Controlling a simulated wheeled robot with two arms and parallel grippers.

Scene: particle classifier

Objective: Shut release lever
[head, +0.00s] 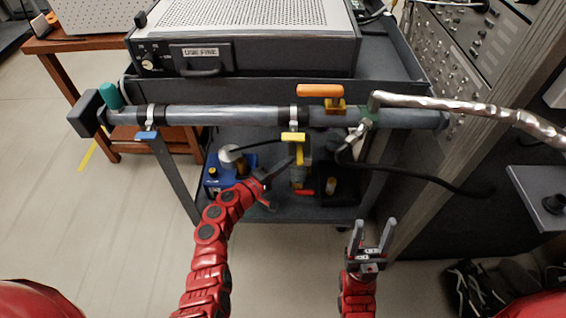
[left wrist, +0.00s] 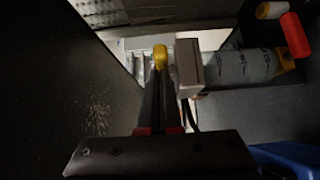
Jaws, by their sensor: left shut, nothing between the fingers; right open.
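A horizontal grey pipe (head: 230,116) runs along the front of the cart. A yellow lever (head: 293,137) hangs under its middle, and an orange handle (head: 320,91) sits on top. A blue lever (head: 148,135) is under its left part. I cannot tell which one is the release lever. My left gripper (head: 289,162) is shut and empty, its tips just below the yellow lever. In the left wrist view a yellow end (left wrist: 160,55) shows at the tips of my left gripper (left wrist: 160,82); contact is unclear. My right gripper (head: 373,232) is open and empty, lower right.
A metal box (head: 255,52) labelled "USE FINE" stands on the cart above the pipe. A silver hose (head: 460,106) and a black cable (head: 425,177) lead right. A blue device (head: 214,180) stands on the lower shelf. Open floor lies at the left.

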